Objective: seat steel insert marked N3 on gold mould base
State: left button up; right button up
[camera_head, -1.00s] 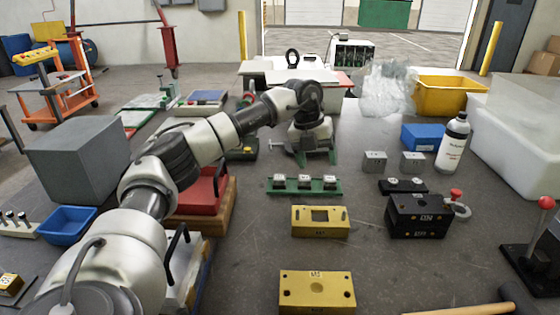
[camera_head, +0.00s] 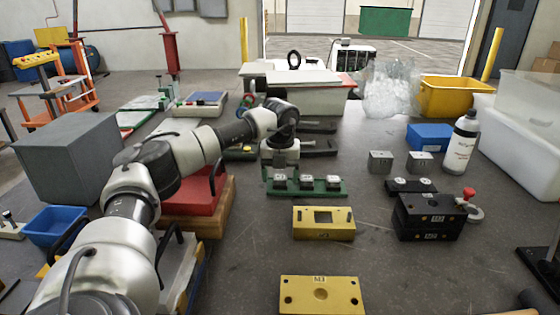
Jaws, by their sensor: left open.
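A green rack (camera_head: 318,192) in the middle of the table holds small steel inserts with light labels: a left one (camera_head: 280,181), a middle one (camera_head: 306,182) and a right one (camera_head: 333,182). Their marks are too small to read. A gold mould base (camera_head: 342,232) with a square pocket lies in front of the rack. My left gripper (camera_head: 280,173) points down at the rack's left end, open, over the left insert. Whether it touches the insert is unclear. My right gripper is out of view.
Black blocks (camera_head: 428,217), steel blocks (camera_head: 381,161), a white bottle (camera_head: 461,145) and a blue box (camera_head: 429,137) stand on the right. A red block (camera_head: 189,196) and a grey box (camera_head: 75,160) are on the left. The table between the gold bases is clear.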

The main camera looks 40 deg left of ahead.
pick_arm(q)
jog(key=shift+f, duration=0.65)
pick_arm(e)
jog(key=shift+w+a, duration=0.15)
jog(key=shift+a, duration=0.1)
pick_arm(q)
jog(key=c, duration=1.2)
jog(key=shift+r+p, duration=0.85)
jog(key=shift+p, duration=0.05)
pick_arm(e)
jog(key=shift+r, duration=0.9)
